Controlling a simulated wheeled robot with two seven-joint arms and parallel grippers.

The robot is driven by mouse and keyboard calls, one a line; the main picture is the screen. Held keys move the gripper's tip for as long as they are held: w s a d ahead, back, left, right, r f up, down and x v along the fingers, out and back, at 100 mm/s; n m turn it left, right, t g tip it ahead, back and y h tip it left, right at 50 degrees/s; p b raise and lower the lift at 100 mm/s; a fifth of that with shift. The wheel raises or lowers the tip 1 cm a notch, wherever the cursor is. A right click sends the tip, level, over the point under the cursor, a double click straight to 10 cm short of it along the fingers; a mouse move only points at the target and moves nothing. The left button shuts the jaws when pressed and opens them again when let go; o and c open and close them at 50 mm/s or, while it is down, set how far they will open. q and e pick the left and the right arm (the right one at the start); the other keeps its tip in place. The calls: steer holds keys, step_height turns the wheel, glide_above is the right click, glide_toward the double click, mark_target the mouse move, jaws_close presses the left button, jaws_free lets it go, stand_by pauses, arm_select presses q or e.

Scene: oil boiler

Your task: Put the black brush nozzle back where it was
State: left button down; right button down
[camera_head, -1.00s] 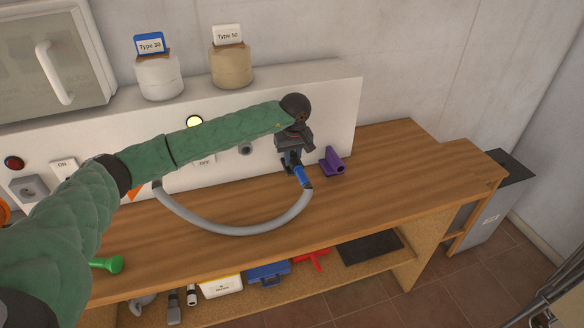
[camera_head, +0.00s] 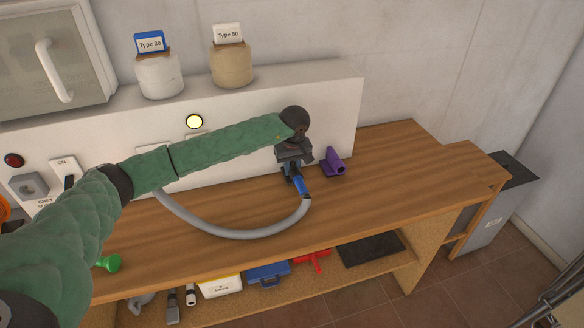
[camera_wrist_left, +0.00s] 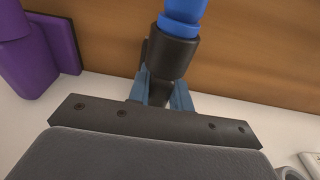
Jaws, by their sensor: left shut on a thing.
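My left gripper (camera_head: 294,170) is at the back wall panel, above the bench. It is shut on the black end piece (camera_wrist_left: 170,56) of a hose with a blue section (camera_head: 302,187). I cannot tell whether that black piece is the brush nozzle. In the left wrist view the blue-grey fingers (camera_wrist_left: 160,92) are around the black piece, and the blue section (camera_wrist_left: 182,14) lies beyond it. A dark grey nozzle-like tool (camera_head: 172,311) lies on the lower shelf; its brush is too small to tell. My right gripper is out of view.
A purple holder (camera_head: 333,163) stands just right of my left gripper. The grey hose (camera_head: 240,234) loops over the wooden bench (camera_head: 380,170). A green object (camera_head: 110,263) is at the front left. Two jars stand on the panel's top ledge. The bench's right side is clear.

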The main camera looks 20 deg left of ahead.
mark_target(291, 163)
arm_select(q)
steer(key=c, duration=1.3)
jaws_free()
steer(key=shift+o, duration=0.2)
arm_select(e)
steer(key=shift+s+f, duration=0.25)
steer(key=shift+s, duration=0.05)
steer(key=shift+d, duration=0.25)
arm_select(q)
steer(key=shift+r+p, duration=0.3)
steer(key=shift+p, duration=0.2)
steer(key=r, duration=0.5)
steer(key=shift+s+r, duration=0.35)
steer(key=shift+d+r, duration=0.1)
steer(key=shift+r, duration=0.4)
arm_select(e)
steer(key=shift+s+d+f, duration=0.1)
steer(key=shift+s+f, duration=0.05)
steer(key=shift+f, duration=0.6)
arm_select(q)
steer(key=shift+s+f, duration=0.1)
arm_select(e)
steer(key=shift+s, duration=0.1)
